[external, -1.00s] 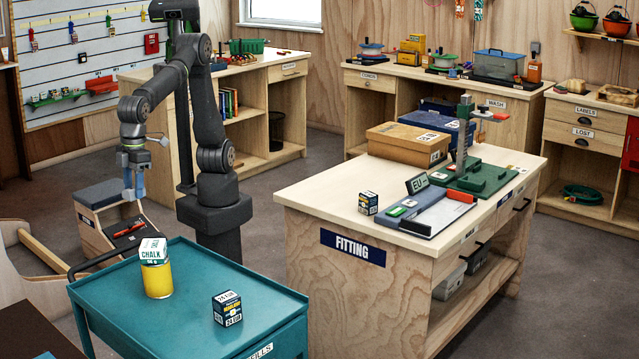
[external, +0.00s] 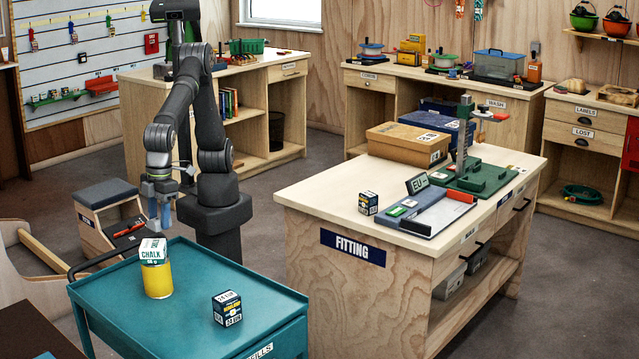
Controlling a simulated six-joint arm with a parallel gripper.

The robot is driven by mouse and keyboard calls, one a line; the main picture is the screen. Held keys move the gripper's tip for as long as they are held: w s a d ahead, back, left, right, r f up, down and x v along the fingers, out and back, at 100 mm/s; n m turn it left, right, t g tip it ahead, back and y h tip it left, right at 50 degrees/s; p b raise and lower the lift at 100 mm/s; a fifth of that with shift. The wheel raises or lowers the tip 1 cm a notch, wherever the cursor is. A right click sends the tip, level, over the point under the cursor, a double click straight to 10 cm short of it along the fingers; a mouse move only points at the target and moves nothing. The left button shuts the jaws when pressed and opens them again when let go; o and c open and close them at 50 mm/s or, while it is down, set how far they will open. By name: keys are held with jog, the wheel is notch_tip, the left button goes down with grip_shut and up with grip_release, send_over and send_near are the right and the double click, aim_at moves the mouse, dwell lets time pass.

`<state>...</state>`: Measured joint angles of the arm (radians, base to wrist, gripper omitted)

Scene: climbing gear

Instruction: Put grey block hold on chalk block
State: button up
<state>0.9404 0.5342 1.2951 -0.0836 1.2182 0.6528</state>
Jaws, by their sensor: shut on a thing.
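The chalk block (external: 154,251) is a white block with a green top band and the word CHALK. It sits on a yellow cylinder (external: 157,279) on the teal cart (external: 205,265). My gripper (external: 161,222) points down with its blue fingers just behind and above the chalk block in the picture, apart from it. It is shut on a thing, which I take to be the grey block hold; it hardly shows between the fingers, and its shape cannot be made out.
The wooden fitting bench (external: 330,205) stands to the right, with a similar small box (external: 368,203). A grey-topped step stool (external: 106,195) is behind the cart.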

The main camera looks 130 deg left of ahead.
jog(key=shift+f, duration=1.8)
jog(key=shift+f, duration=0.1)
jog(key=o, duration=1.1)
jog(key=shift+c, duration=0.2)
jog(key=r, duration=0.4)
jog(key=a+r, duration=0.1)
jog(key=r, duration=0.7)
jog(key=shift+a+r, duration=0.1)
jog(key=shift+a, duration=0.15)
jog(key=f, duration=0.4)
jog(key=d+f, duration=0.1)
jog(key=f, duration=0.6)
jog(key=shift+s+d+f, duration=0.1)
jog(key=shift+d+f, duration=0.1)
jog(key=shift+f, duration=0.15)
jog(key=shift+r, duration=1.65)
